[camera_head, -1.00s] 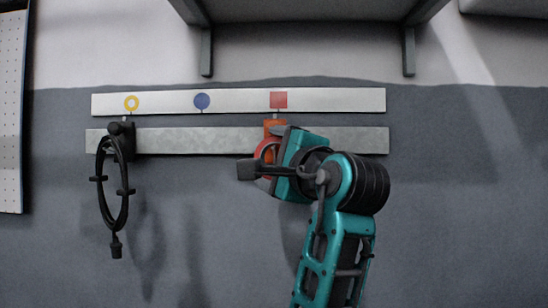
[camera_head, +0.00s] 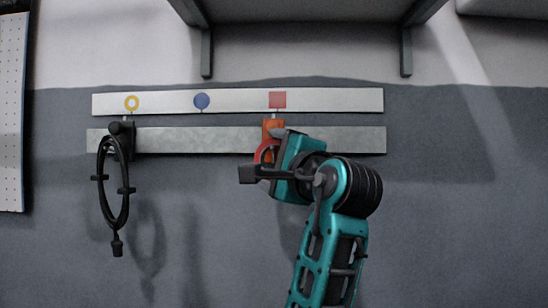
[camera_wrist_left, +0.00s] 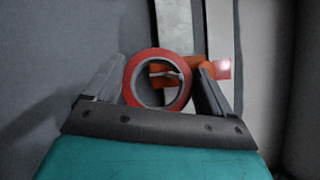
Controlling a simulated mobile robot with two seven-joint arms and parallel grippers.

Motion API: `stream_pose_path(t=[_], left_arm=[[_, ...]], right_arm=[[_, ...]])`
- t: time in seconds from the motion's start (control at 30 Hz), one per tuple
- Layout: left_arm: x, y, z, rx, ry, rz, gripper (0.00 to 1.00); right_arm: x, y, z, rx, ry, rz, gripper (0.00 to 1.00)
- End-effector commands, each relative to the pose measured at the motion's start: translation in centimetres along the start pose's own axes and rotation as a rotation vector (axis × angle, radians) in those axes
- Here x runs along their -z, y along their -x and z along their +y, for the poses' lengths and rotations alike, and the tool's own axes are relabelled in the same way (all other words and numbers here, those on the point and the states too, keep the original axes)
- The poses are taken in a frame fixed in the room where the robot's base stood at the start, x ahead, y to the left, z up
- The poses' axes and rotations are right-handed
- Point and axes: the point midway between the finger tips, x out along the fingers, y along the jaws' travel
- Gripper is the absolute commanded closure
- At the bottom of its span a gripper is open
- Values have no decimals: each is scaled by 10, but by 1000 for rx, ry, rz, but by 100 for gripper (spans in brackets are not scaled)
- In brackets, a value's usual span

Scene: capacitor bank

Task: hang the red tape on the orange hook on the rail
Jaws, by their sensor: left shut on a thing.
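The red tape (camera_head: 261,150), a ring, is between the fingers of my left gripper (camera_head: 268,163). The wrist view shows it as a red ring (camera_wrist_left: 131,72) with a dark opening, held between the two grey fingers. The orange hook (camera_head: 272,126) is on the grey rail below the red square; my gripper and the tape hide its lower part. In the wrist view, part of the orange hook (camera_wrist_left: 203,74) shows behind and through the ring. The tape overlaps the hook in both views; I cannot tell whether it rests on it. My right gripper is not in view.
The grey rail (camera_head: 200,140) runs along the wall under a white strip (camera_head: 240,100) with yellow, blue and red markers. A black cable coil (camera_head: 103,190) hangs from a dark hook at the rail's left. A shelf (camera_head: 305,10) is above. The rail's middle is free.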

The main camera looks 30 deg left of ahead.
Motion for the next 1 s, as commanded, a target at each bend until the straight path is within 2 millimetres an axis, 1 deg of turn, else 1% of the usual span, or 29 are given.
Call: stream_pose_path(t=[0.03,0.1,0.13,0.3,0.83,0.93,1.0], left_arm=[[4,-4,7,-21,-14,5,52],[4,-4,8,-21,-14,5,52],[4,-4,8,-21,-14,5,16],[4,-4,7,-20,-14,5,0],[2,-3,3,-10,-11,4,0],[3,4,3,-8,-10,5,0],[3,14,3,-6,-8,6,0]], right_arm=[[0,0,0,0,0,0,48],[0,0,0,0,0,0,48],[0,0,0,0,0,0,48],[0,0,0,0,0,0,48],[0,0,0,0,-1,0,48],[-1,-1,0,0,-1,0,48],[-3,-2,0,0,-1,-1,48]])
